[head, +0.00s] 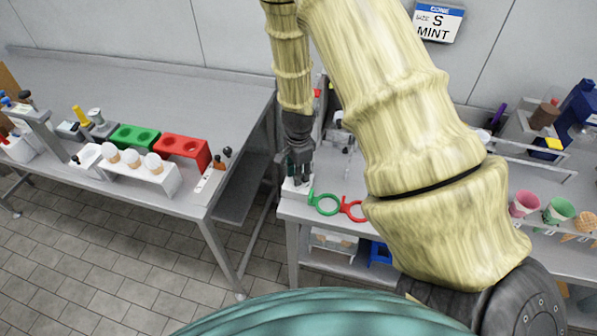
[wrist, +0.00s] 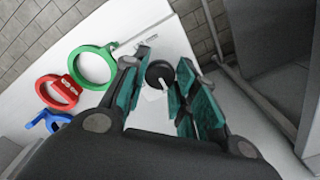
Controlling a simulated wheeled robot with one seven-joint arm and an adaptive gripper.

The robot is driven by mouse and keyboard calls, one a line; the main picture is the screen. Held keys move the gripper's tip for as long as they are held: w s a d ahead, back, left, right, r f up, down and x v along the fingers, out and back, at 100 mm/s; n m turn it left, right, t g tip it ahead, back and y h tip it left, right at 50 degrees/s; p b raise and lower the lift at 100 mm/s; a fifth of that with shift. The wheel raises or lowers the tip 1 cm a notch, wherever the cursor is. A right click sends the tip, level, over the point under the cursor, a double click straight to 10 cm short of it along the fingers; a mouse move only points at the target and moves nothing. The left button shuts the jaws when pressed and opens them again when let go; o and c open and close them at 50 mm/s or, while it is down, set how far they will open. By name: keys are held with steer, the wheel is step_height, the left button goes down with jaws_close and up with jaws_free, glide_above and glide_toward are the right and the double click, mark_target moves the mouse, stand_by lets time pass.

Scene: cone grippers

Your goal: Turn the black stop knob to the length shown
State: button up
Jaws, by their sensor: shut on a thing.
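The black stop knob (wrist: 159,73) shows in the wrist view as a round dark disc on a white block. My gripper (wrist: 156,82) has its teal-padded fingers on either side of it and is shut on it. In the head view my gripper (head: 299,172) points down over the white block (head: 297,187) at the bench's front left corner, and the knob is hidden there. A wall sign (head: 438,22) reads "CONE", "SIZE: S" and "MINT". No length scale is readable by the knob.
A green ring (head: 325,204) and a red ring (head: 352,209) stick out at the bench front, right of my gripper. A blue piece (wrist: 45,122) shows beside them. The left table (head: 150,75) holds cones and trays, with a gap between it and the bench.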

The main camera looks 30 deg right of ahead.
stand_by(0.3)
steer(key=o, duration=1.1)
steer(key=shift+c, duration=0.2)
steer(key=shift+r, duration=0.15)
step_height(320, 180, up, 12)
